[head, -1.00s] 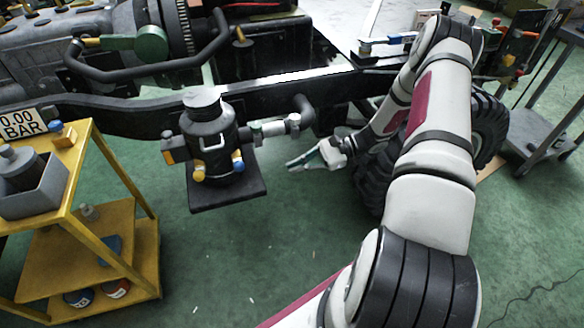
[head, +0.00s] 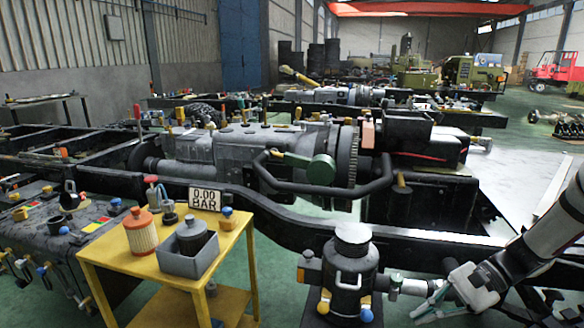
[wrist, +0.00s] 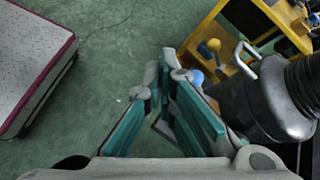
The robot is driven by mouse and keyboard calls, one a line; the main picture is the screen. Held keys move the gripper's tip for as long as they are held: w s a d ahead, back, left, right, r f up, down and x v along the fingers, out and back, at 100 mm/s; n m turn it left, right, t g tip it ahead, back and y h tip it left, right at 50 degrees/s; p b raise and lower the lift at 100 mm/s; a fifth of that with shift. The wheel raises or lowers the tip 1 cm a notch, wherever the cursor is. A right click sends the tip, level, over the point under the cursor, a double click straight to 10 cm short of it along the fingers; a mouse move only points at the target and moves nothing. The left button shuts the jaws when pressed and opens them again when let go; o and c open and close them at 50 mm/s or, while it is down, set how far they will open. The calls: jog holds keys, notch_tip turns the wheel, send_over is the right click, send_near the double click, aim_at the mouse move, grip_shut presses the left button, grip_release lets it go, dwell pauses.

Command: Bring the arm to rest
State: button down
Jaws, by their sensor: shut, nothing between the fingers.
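My gripper (head: 424,312) is at the lower right of the head view, to the right of a dark canister with a ribbed top (head: 350,275). In the wrist view its teal-padded fingers (wrist: 166,75) lean together at the tips and hold nothing. The canister (wrist: 262,105) stands close on the right there. My white arm comes in from the right edge of the head view; most of it is out of frame.
A yellow cart (head: 140,262) at the left carries a grey bin (head: 187,258), an orange-topped jar (head: 140,230) and a pressure sign (head: 205,199). A black chassis rail (head: 430,239) runs behind the canister. Green floor (wrist: 115,55) lies open below the fingers.

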jog(key=s+a+r+n+g+h, duration=0.2)
jog(key=s+a+r+n+h, duration=0.3)
jog(key=r, duration=0.4)
jog(key=s+a+r+n+t+h, duration=0.1)
jog(key=s+r+n+t+h, duration=0.2)
jog(key=s, duration=0.8)
jog(key=s+a+r+n+t+h, duration=0.1)
jog(key=s+r+n+h, duration=0.4)
jog(key=s, duration=0.6)
notch_tip(320, 180, up, 22)
jog(key=m+t+y+p, duration=0.1)
jog(key=t+p, duration=0.2)
jog(key=p, duration=1.7)
jog(key=shift+a+y, duration=0.3)
